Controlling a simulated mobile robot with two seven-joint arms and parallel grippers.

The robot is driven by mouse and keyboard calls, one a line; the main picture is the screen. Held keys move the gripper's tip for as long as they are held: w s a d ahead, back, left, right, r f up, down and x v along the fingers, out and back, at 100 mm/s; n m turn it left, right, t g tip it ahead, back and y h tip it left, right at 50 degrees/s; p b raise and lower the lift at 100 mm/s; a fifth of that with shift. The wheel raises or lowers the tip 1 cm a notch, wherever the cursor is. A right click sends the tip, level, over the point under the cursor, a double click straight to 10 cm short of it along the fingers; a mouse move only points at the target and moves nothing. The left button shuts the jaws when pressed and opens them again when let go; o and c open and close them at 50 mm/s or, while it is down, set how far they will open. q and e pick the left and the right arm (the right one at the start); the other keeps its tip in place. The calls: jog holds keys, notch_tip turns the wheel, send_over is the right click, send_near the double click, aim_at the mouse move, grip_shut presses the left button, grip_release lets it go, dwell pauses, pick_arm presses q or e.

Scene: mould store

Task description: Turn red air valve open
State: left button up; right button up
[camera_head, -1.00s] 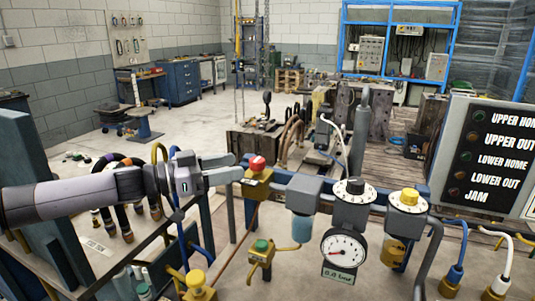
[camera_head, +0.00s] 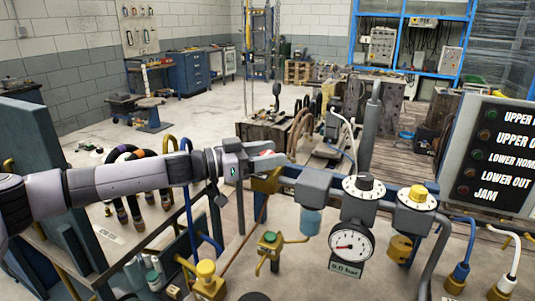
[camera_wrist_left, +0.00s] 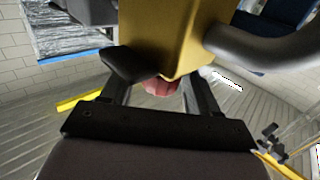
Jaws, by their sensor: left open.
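The red air valve knob (camera_head: 267,152) sits on a yellow valve body (camera_head: 266,183) at the left end of the pipe row. In the head view my left gripper (camera_head: 268,158) is at the knob and hides most of it. In the left wrist view the red knob (camera_wrist_left: 161,87) shows between the two fingers of the left gripper (camera_wrist_left: 158,84), under the yellow body (camera_wrist_left: 165,35). The fingers are open, one on each side of the knob; whether they touch it I cannot tell. My right gripper is not in view.
Right of the valve stand a blue-bowled filter (camera_head: 311,220), a regulator (camera_head: 362,187) with a round gauge (camera_head: 352,243) marked 0.0 bar, and a yellow-knobbed unit (camera_head: 417,197). A smaller green-knobbed valve (camera_head: 269,240) is below. A lettered panel (camera_head: 500,155) stands at right.

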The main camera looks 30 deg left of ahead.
pick_arm(q)
jog(key=c, duration=0.9)
jog(key=shift+f+n+t+y+b, duration=0.25)
jog(key=shift+n+t+y+b, duration=0.4)
jog(key=shift+b, duration=0.4)
jog(key=n+t+y+b, duration=0.2)
jog(key=n+y+b, duration=0.1)
jog(key=y+b, duration=0.2)
jog(key=shift+d+f+b, duration=0.1)
jog(key=shift+b, duration=0.2)
jog(key=n+t+y+b, duration=0.1)
jog(key=n+y+b, duration=0.1)
jog(key=y, duration=0.1)
jog(key=shift+n+y, duration=0.45)
jog(key=shift+n, duration=0.1)
jog(key=n+y, duration=0.1)
jog(key=n+y+b, duration=0.1)
jog(key=y, duration=0.1)
jog(key=n+y, duration=0.1)
jog(key=shift+r+y, duration=0.3)
jog(key=n+g+y, duration=0.1)
jog(key=n+y, duration=0.2)
jog(key=y, duration=0.1)
jog(key=shift+y+b, duration=0.3)
jog(key=shift+n+g+y, duration=0.7)
jog(key=shift+g+y, duration=0.05)
jog(key=shift+y, duration=0.35)
jog(key=shift+r, duration=0.1)
